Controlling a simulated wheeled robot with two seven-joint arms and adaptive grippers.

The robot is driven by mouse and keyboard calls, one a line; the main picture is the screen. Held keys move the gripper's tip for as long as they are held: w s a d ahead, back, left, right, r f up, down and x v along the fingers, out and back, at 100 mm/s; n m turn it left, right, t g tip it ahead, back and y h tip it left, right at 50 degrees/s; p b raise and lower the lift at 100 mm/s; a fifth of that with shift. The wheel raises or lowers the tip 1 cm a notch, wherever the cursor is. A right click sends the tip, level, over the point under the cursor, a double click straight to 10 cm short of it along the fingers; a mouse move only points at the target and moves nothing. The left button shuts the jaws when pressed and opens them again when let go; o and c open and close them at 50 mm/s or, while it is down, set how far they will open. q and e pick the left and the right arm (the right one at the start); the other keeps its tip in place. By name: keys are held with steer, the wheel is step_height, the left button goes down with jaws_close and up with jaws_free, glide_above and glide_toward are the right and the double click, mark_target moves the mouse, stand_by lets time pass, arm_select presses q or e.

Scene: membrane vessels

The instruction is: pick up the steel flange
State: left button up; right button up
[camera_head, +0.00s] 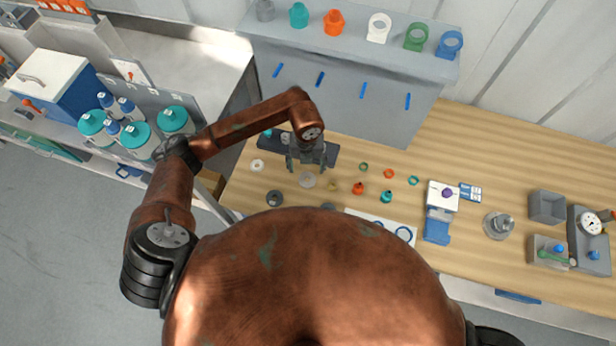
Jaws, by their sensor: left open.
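A pale grey, flat round piece (307,181), which looks like the steel flange, lies on the wooden bench top. My left gripper (306,166) points down just behind and above it, with its fingers apart and nothing seen between them. I cannot tell the exact height of the fingertips over the piece. A darker grey ring (275,198) lies to its front left, and another grey piece (328,206) is partly hidden by my body. My right gripper is not in view.
Small orange (358,188) and teal (386,197) fittings and several rings lie to the right. A dark rack (268,144) is behind the gripper. A grey shelf (345,100) with coloured fittings on top stands at the back. Teal-lidded bottles (138,139) stand at left.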

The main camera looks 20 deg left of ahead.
mark_target(307, 181)
arm_select(q)
steer(key=f, duration=0.4)
steer(key=f+p, duration=0.1)
steer(key=f, duration=0.1)
steer(key=shift+s+d+f, duration=0.15)
steer(key=shift+s+f, duration=0.2)
steer(key=shift+c, duration=0.5)
steer(key=c, duration=1.4)
steer(key=shift+o, duration=0.2)
steer(key=shift+r, duration=0.15)
